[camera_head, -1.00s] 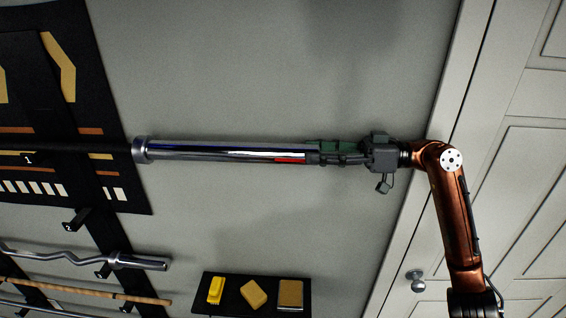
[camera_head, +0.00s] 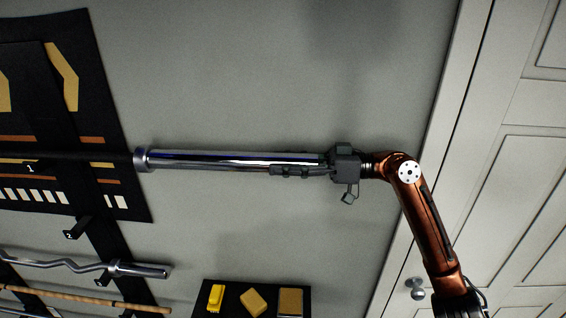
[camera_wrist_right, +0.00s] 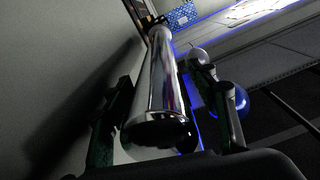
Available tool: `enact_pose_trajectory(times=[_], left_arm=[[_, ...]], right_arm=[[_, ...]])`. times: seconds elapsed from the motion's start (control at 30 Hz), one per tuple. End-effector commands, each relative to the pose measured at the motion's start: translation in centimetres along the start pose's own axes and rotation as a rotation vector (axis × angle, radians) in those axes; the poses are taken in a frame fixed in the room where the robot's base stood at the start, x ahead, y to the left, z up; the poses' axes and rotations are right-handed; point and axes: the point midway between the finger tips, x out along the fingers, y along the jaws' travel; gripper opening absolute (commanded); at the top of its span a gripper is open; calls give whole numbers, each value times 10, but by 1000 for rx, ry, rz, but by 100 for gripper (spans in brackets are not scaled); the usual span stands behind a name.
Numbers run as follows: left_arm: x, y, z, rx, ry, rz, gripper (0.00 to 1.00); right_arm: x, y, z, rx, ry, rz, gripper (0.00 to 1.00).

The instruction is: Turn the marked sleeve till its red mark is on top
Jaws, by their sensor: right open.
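The marked sleeve (camera_head: 225,160) is a shiny chrome cylinder, lying level, its collar at the left and its free end at the right. My right gripper (camera_head: 285,168) reaches in from the right around its free end. One finger shows in front of the sleeve's lower side; the other is hidden behind it. In the right wrist view the sleeve (camera_wrist_right: 157,95) runs between my open fingers (camera_wrist_right: 165,110), with visible gaps on both sides. The red mark does not show in the head view. A faint reddish streak shows on the sleeve's right side in the wrist view. My left gripper is not in view.
A black rack (camera_head: 95,240) on the grey wall holds the bar. Below hang a curved bar (camera_head: 135,269) and a wooden stick (camera_head: 90,302). A small black shelf (camera_head: 232,288) carries yellow and tan blocks. A white door (camera_head: 520,200) stands right.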

Motion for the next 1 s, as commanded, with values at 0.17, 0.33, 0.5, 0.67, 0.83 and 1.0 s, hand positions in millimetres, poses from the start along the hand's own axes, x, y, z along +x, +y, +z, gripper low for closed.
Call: enact_pose_trajectory(times=[0.17, 0.33, 0.5, 0.67, 0.83, 1.0], left_arm=[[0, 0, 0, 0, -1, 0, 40], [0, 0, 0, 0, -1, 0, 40], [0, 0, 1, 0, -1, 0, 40], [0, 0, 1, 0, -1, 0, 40], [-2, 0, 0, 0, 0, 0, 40], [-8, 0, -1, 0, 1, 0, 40]], right_arm=[[0, 0, 0, 0, 0, 0, 45], [0, 0, 0, 0, 0, 0, 33], [0, 0, 0, 1, 0, 0, 21], [0, 0, 0, 1, 0, 0, 12], [0, 0, 0, 12, 0, 0, 12], [0, 0, -1, 65, -1, 0, 12]])
